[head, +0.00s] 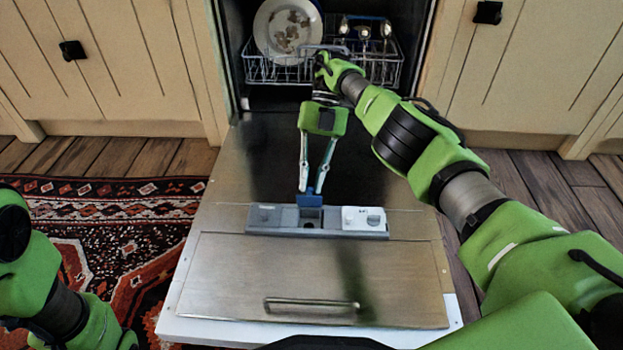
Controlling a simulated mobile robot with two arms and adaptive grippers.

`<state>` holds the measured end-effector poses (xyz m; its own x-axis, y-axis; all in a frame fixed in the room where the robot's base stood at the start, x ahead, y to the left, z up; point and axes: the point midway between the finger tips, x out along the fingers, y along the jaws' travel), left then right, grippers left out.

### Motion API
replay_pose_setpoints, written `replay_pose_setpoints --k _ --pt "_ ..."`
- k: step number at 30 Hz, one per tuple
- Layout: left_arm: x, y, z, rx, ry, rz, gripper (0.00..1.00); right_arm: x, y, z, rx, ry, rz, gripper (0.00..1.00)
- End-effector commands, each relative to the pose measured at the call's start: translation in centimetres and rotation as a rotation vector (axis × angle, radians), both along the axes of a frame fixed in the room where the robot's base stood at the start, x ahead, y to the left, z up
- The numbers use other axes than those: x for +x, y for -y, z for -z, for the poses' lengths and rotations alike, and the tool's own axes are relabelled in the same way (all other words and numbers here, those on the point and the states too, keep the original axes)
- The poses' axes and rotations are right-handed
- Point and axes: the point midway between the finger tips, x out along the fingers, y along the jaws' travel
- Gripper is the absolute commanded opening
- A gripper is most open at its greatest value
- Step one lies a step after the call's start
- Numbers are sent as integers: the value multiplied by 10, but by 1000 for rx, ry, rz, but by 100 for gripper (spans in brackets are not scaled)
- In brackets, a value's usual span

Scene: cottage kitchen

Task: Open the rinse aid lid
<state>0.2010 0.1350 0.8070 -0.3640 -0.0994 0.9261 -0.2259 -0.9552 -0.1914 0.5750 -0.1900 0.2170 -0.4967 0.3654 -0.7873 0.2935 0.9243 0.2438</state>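The dishwasher door (215,262) lies folded down flat, with a grey dispenser panel (340,232) set across it. A small blue lid (309,199) stands raised at the panel's back edge, with a dark square opening in front of it. I take it to be the rinse aid lid. My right gripper (312,190) points down at the lid from behind. Its two fingers are apart, with the tips close to the lid; whether they touch it I cannot tell. My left gripper is out of view; only part of that arm shows at lower left.
The lower rack (262,72) holds a soiled white plate (285,30) and some cutlery behind my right gripper. A white dispenser part (363,218) sits right of the opening. A door handle (311,305) is nearest me. Cream cabinets (120,60) flank the dishwasher; a red patterned rug (120,235) lies left.

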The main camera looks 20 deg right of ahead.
Motion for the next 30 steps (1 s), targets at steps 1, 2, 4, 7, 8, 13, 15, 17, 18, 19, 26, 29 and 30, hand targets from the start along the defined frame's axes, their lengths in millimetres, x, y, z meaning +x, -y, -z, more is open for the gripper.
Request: replay_pose_setpoints --k 1,2,4,7,8,13,15,17,18,19,26,29,30 --pt "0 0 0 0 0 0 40 0 1 0 -1 0 2 29" --pt "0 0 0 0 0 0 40 0 1 0 -1 1 1 31" --pt "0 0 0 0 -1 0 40 0 1 0 0 0 1 31" --pt "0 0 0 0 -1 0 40 0 0 0 0 0 1 31" --pt "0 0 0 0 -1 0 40 0 0 0 0 0 0 31" --pt "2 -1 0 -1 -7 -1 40 0 0 -1 0 0 0 31" --pt "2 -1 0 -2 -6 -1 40 1 1 -3 0 2 0 31" --pt "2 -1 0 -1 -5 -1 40 1 1 -5 0 5 0 31" --pt "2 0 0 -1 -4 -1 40 2 1 -7 -3 7 -1 31" --pt "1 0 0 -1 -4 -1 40 2 1 -9 -2 8 -1 31" --pt "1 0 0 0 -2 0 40 1 2 -22 -3 6 -2 31" --pt "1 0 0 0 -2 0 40 0 1 -31 -2 2 -1 31" --pt "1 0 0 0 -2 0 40 1 2 -44 -1 7 -1 31"
